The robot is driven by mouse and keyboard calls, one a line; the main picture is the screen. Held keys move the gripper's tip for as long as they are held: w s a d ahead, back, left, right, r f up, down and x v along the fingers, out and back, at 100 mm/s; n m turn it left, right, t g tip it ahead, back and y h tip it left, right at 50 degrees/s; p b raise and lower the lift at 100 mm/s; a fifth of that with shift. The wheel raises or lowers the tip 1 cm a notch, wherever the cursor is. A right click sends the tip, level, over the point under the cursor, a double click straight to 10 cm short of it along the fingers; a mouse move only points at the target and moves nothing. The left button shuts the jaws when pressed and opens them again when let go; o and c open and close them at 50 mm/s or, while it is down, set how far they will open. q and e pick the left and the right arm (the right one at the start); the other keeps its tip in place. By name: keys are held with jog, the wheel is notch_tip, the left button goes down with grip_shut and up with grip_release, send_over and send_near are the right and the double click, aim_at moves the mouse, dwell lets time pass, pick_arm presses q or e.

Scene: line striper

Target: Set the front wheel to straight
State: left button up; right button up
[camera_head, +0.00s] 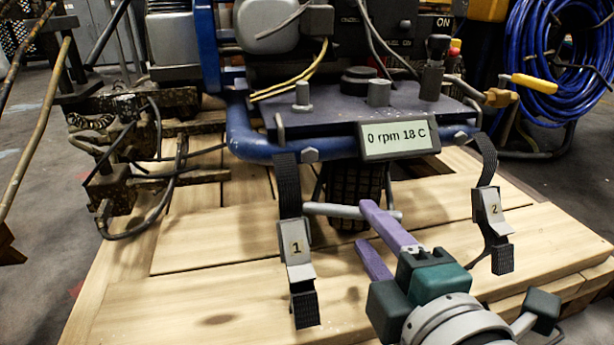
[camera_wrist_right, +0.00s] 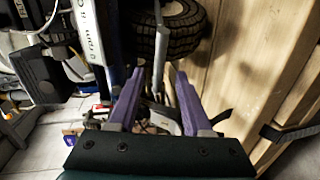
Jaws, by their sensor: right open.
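The front wheel (camera_head: 352,182) is a dark treaded tyre under the blue machine frame, its upper part hidden by the frame and display. It also shows at the top of the right wrist view (camera_wrist_right: 178,30). A grey rod (camera_head: 335,210) lies crosswise before the tyre; the wrist view shows it too (camera_wrist_right: 160,50). My right gripper (camera_head: 366,227) is open, its purple fingers pointing at the rod near its right end. In the wrist view the rod runs between the open fingertips (camera_wrist_right: 158,76); I see no clear contact. The wheel's exact angle cannot be told. My left gripper is not in view.
Straps with buckles marked 1 (camera_head: 296,243) and 2 (camera_head: 494,212) hang on either side of the wheel. A display (camera_head: 398,137) sits above. The wooden pallet (camera_head: 200,290) has bare boards in front. A greasy spray assembly (camera_head: 120,175) stands left, a blue hose coil (camera_head: 560,60) right.

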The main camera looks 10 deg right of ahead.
aim_at(356, 216)
jog(key=w, duration=0.3)
jog(key=w+f, duration=0.1)
jog(key=w, duration=0.1)
jog(key=shift+w+b, duration=0.3)
grip_shut()
dwell(1.1)
